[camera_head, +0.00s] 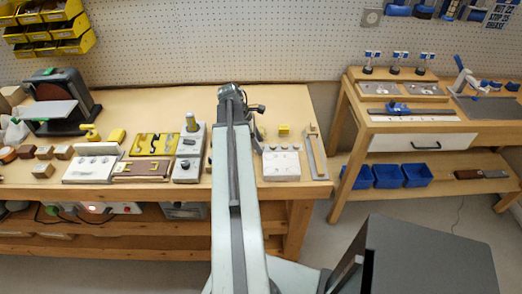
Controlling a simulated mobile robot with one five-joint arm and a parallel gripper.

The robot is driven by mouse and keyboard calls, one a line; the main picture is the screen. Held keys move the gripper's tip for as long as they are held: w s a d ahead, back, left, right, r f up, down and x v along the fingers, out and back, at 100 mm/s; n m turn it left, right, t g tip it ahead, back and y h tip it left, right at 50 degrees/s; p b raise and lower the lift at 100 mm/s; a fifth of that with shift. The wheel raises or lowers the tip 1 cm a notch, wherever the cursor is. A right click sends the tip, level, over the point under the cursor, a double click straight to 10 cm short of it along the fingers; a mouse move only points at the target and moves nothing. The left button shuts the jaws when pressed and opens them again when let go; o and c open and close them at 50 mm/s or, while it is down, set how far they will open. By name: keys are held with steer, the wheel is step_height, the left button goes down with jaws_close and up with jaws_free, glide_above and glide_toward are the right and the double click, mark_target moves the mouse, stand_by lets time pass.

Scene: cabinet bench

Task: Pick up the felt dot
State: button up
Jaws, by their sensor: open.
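I cannot make out the felt dot for certain. A pale plate (281,163) with several small round marks lies on the left bench, just right of my arm. The marks are too small to identify. My arm rises up the middle of the view and hides part of the bench. Only a small part of my gripper (258,136) seems to show at the arm's right edge, over the bench near the plate. It is open. Its fingertips are not clearly visible, and I see nothing held.
Left of my arm are a grey fixture (187,168), yellow and brown plates, wooden blocks and a sander (58,105). A second bench (430,125) stands right, past a gap. A dark box (430,262) fills the lower right.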

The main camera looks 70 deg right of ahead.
jaws_close()
step_height(320, 180, up, 10)
steer(key=p, duration=1)
